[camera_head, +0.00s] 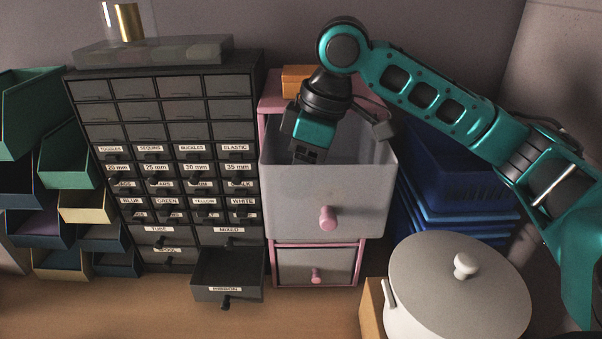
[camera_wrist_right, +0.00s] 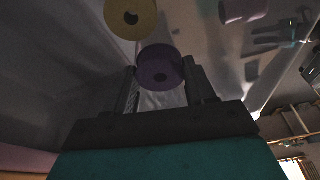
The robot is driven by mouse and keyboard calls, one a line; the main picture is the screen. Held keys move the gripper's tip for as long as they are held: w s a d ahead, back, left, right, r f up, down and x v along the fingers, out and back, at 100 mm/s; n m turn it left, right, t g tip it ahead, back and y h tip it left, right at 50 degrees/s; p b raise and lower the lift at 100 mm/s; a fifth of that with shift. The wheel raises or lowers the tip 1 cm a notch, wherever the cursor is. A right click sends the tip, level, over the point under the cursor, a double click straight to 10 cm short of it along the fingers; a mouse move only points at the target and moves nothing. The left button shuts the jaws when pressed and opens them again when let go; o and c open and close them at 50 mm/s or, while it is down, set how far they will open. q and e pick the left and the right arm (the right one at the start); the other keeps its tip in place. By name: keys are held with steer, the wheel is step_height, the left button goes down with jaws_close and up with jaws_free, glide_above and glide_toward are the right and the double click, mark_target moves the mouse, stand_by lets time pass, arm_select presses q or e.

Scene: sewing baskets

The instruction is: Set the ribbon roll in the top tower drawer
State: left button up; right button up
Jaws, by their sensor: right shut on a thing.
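The tower (camera_head: 268,210) is a pink-framed unit with grey drawers, right of the dark cabinet. Its top drawer (camera_head: 328,206) is pulled out and open at the top, with a pink knob. My right gripper (camera_head: 307,153) points down into the opening of this drawer, its tips near or below the rim. In the right wrist view a dark purple roll (camera_wrist_right: 160,68), which looks like the ribbon roll, sits between the fingers, and the right gripper (camera_wrist_right: 162,82) is shut on it. In the head view the roll is hidden. My left gripper is not in view.
A yellow roll (camera_wrist_right: 130,17) shows just beyond the held roll. The dark labelled cabinet (camera_head: 165,140) has one low drawer (camera_head: 228,275) pulled out. A lidded white pot (camera_head: 458,290) stands front right, and blue stacked trays (camera_head: 455,175) stand behind it. The wooden surface (camera_head: 180,315) is clear at front left.

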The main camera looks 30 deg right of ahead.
steer(key=shift+f, duration=0.45)
steer(key=shift+f, duration=0.1)
steer(key=shift+f, duration=0.5)
steer(key=o, duration=1)
steer(key=shift+r, duration=0.1)
steer(key=shift+r, duration=0.4)
steer(key=v, duration=1.2)
steer(key=shift+a+r, duration=0.1)
steer(key=shift+r, duration=0.05)
